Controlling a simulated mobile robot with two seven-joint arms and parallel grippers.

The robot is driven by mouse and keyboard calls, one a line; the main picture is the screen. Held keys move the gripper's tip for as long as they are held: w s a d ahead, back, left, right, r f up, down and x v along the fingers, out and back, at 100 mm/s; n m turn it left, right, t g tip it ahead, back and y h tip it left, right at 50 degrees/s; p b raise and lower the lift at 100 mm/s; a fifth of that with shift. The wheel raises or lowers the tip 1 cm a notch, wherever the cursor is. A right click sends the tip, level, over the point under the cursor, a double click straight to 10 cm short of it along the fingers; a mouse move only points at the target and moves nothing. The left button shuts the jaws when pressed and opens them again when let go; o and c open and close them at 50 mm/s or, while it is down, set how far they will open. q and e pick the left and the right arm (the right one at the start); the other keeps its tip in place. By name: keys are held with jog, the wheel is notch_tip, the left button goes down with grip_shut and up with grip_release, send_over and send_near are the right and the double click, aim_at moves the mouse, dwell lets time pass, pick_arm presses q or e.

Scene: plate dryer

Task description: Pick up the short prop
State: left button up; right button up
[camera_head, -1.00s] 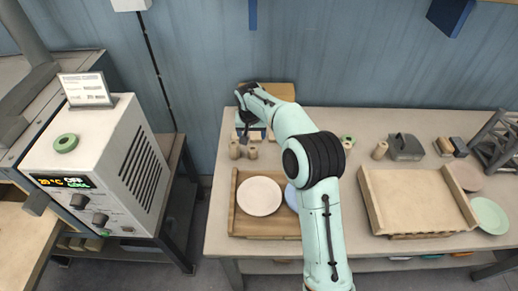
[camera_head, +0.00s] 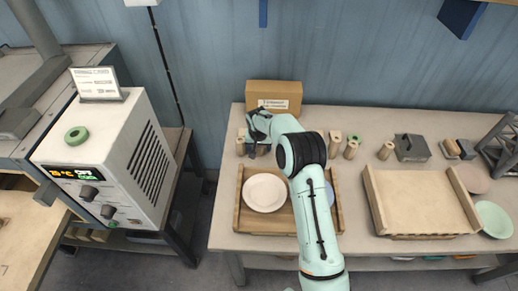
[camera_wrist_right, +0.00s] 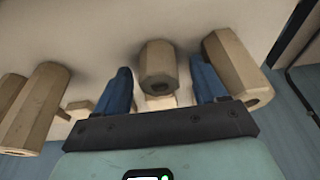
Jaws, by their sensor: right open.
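Several wooden six-sided props show in the right wrist view. The middle prop (camera_wrist_right: 157,62) looks shorter than the long props at the left (camera_wrist_right: 38,105) and right (camera_wrist_right: 235,65), though it is seen nearly end-on. My right gripper (camera_wrist_right: 163,82) is open, its two blue fingers on either side of the middle prop, with gaps showing; I see no grip on it. In the head view, my right gripper (camera_head: 252,150) is low over the bench's back left, among props, one of them just to its left (camera_head: 240,146). My left gripper is out of view.
A cardboard box (camera_head: 274,97) stands behind my gripper. A wooden tray (camera_head: 238,212) with a white plate (camera_head: 264,193) lies in front. More props (camera_head: 351,149) stand to the right, near a grey block (camera_head: 411,148). A dryer unit (camera_head: 105,150) stands at the left.

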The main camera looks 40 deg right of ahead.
jog(key=shift+f, duration=0.15)
jog(key=shift+c, duration=0.3)
jog(key=c, duration=1.1)
jog(key=shift+o, duration=0.2)
